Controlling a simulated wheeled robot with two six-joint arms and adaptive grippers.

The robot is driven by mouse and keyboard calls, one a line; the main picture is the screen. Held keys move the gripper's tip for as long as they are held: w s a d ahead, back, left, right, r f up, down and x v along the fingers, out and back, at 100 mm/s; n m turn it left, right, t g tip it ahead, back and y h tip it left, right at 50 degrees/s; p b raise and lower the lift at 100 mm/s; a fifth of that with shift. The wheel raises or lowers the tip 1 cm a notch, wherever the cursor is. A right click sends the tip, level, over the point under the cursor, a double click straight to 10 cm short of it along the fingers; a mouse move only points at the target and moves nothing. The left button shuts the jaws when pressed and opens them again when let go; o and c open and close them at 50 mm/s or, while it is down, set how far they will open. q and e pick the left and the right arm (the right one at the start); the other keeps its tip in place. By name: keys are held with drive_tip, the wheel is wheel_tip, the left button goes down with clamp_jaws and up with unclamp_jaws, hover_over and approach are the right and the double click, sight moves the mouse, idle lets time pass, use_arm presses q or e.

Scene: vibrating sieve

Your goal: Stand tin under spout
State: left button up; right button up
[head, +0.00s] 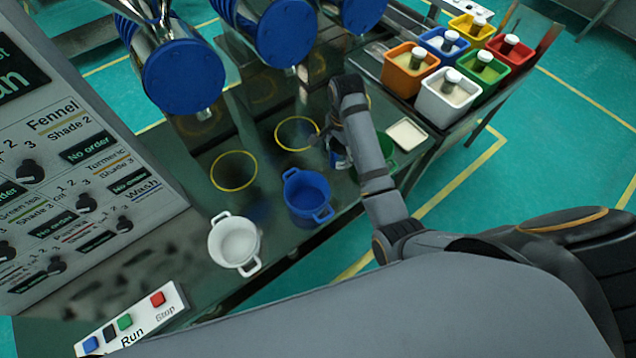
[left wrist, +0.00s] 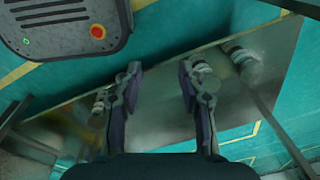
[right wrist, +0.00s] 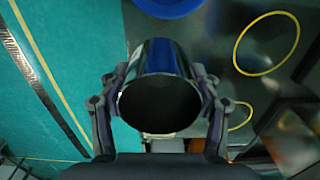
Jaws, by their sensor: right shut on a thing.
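My right gripper (right wrist: 158,95) is shut on a shiny metal tin (right wrist: 160,62), whose dark round open end faces the right wrist camera. In the head view the tin (head: 340,158) is mostly hidden behind my right arm, above the glass table near the green pot. Small spouts show under the blue round sieve units, one at the left (head: 203,115) and one in the middle (head: 290,71). Yellow rings mark the table near them, left (head: 233,187) and middle (head: 297,149). My left gripper (left wrist: 160,75) is open and empty, and it is outside the head view.
A white pot (head: 235,243), a blue pot (head: 306,198) and a partly hidden green pot (head: 388,147) line the table's front side. A small pale tray (head: 406,135) lies at the right. Coloured bins (head: 408,68) stand beyond it. A control panel (head: 75,170) stands at the left.

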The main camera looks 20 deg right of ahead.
sight(339, 162)
wheel_tip(339, 162, down, 5)
drive_tip(key=shift+s+f+p, duration=0.1)
drive_tip(key=shift+s+p, duration=0.05)
drive_tip(key=shift+p, duration=0.15)
drive_tip(key=f, duration=0.6)
drive_tip(key=shift+w+f, duration=0.2)
drive_tip(key=shift+w, duration=0.1)
drive_tip(key=shift+f, duration=0.3)
wheel_tip(339, 162, down, 4)
drive_tip(key=shift+f, duration=0.1)
use_arm(q)
drive_tip(key=shift+r, duration=0.4)
drive_tip(key=shift+w, duration=0.15)
use_arm(e)
drive_tip(key=o, duration=1.1)
drive_tip(key=shift+o, duration=0.2)
